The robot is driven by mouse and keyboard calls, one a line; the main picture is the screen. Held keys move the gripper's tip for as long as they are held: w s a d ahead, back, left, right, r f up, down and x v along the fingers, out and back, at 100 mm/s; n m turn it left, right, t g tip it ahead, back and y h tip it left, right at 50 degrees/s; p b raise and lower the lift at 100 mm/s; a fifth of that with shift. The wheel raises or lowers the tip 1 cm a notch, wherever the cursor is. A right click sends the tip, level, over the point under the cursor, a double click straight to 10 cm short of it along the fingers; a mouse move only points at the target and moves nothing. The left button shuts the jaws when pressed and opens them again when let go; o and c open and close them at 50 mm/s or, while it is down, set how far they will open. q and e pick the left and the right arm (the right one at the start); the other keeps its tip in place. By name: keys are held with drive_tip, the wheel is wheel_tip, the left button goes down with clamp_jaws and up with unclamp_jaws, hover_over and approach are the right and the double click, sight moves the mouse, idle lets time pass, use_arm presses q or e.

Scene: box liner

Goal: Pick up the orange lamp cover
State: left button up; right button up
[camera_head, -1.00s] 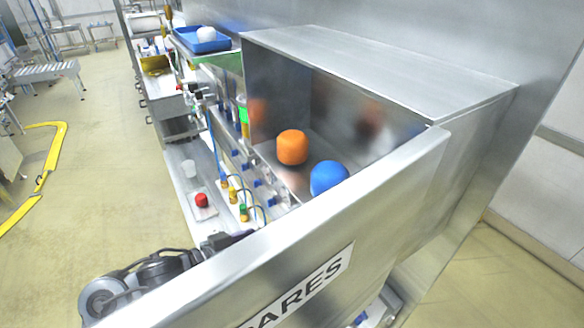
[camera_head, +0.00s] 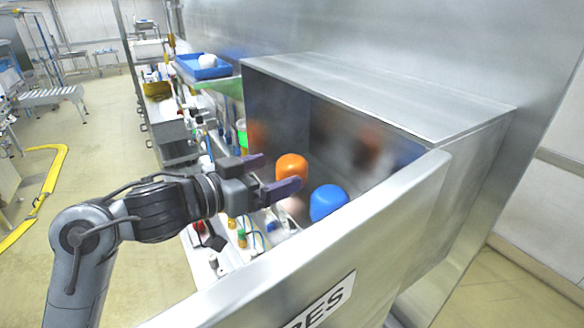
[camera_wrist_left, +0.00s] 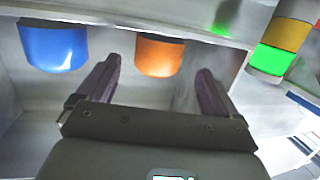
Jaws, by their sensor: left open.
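The orange lamp cover (camera_head: 291,171) stands inside the open-fronted metal box, to the left of a blue cover. It also shows in the left wrist view (camera_wrist_left: 160,56), between my fingers and ahead of them. My left gripper (camera_head: 272,175) is open and empty at the box's opening, beside the orange cover. One purple finger overlaps the cover's lower part in the head view. I cannot tell whether it touches. My right gripper is not in view.
The blue cover (camera_head: 328,202) stands close on the right; it also shows in the left wrist view (camera_wrist_left: 54,47). The metal box (camera_head: 400,95) has a roof above the covers and a front panel (camera_head: 330,250) with lettering. A blue tray (camera_head: 203,72) with a white object stands behind.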

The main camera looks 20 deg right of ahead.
sight(292, 169)
use_arm(q)
drive_tip(key=p+x, duration=0.2)
drive_tip(key=x, duration=0.3)
drive_tip(key=shift+s, duration=0.2)
drive_tip(key=shift+w+d+f, duration=0.1)
drive_tip(key=shift+d+f, duration=0.05)
drive_tip(key=shift+d, duration=0.1)
drive_tip(key=c, duration=0.9)
drive_tip(key=shift+c, duration=0.7)
